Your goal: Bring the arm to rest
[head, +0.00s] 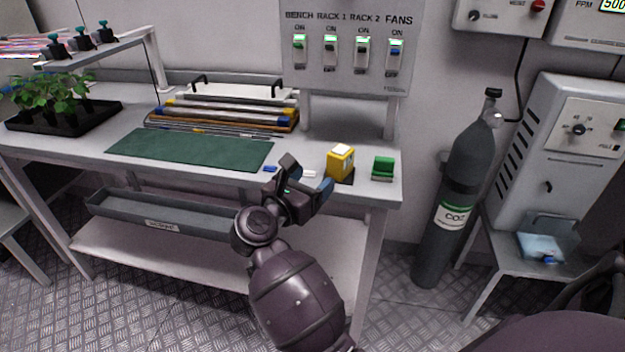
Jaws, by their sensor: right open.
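My right arm reaches up from the bottom middle of the head view. Its gripper (308,184) is open and empty, at the front edge of the workbench (225,177). One fingertip shows just left of a yellow box-shaped item (340,162); whether it touches the item cannot be told. My left gripper is not in view. Another dark part of mine fills the bottom right corner.
A black tray of plants (60,118) stands at left. A switch panel (345,50) is behind. A CO2 cylinder (455,190) stands right of the bench. A grey trough (165,215) hangs below.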

